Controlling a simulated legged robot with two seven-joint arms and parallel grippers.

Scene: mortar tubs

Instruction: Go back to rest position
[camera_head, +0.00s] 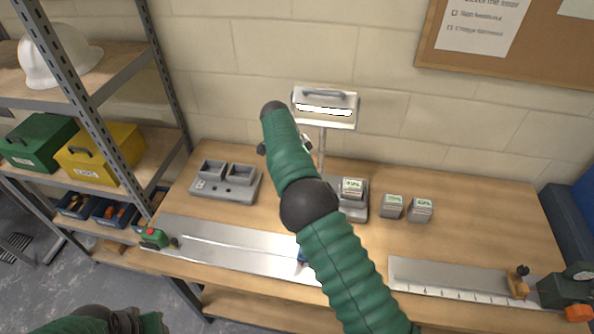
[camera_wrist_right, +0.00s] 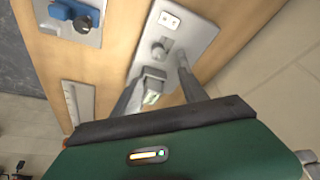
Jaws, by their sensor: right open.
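My right arm crosses the middle of the head view, and its gripper is mostly hidden behind the green sleeve there. In the right wrist view the fingers of my right gripper (camera_wrist_right: 162,66) are spread apart. A small grey block with a pale green label (camera_wrist_right: 152,90) shows between them, by a grey dock (camera_wrist_right: 195,40). I cannot tell whether the fingers touch it. In the head view a labelled block (camera_head: 352,187) sits in the right-hand dock (camera_head: 358,212), partly behind my arm. Part of my left arm shows at the bottom left; its gripper is not visible.
Another grey dock (camera_head: 238,188) with two slots stands left on the wooden bench (camera_head: 470,230). Two labelled blocks (camera_head: 392,206) stand to the right. A lamp (camera_head: 325,108) rises behind my arm. Metal plates (camera_head: 215,243) line the front; shelves (camera_head: 125,75) stand at left.

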